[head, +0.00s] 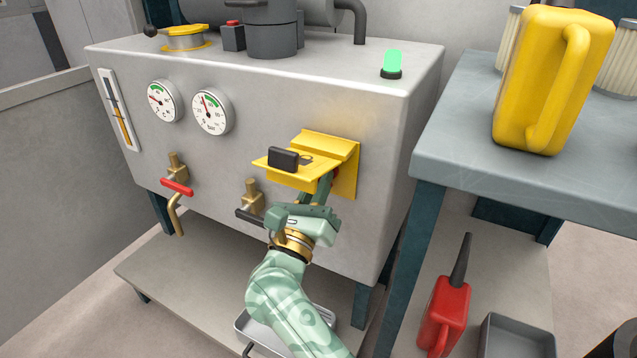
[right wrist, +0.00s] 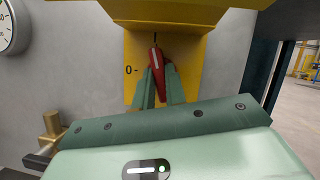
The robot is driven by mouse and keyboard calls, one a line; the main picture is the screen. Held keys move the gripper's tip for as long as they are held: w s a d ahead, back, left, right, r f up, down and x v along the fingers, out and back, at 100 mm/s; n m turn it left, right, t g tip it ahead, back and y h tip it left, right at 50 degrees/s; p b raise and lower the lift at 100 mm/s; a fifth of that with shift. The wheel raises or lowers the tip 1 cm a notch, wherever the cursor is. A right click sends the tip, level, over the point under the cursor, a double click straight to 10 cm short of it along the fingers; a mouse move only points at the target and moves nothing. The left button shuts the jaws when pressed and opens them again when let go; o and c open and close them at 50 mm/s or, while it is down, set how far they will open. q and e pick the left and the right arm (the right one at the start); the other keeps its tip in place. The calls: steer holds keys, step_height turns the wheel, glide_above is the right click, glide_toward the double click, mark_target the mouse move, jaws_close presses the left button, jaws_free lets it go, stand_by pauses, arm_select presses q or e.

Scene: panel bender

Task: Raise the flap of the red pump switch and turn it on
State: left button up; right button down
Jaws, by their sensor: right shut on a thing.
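The yellow switch plate (head: 348,181) is on the front of the grey tank. Its yellow flap (head: 315,174) is raised and juts out from the plate, with a black block (head: 283,159) on its top side. In the right wrist view the flap (right wrist: 190,12) hangs overhead. Below it the red switch (right wrist: 156,58) stands nearly upright, its white line pointing up, with a "0" mark to its left. My right gripper (right wrist: 160,88) has its two green fingers closed on the red switch. In the head view this gripper (head: 318,190) reaches under the flap. My left gripper is out of view.
A green lamp (head: 392,62) stands on the tank top. Two gauges (head: 212,112) and a red-handled valve (head: 177,186) are on the tank front. A bench (head: 540,180) with a yellow can (head: 552,80) stands at right. A red can (head: 444,315) is below it.

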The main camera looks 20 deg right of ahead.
steer(key=shift+f+m, duration=0.2)
steer(key=shift+m, duration=0.1)
steer(key=c, duration=1.4)
jaws_free()
steer(key=shift+a+r, duration=0.1)
steer(key=shift+c, duration=0.2)
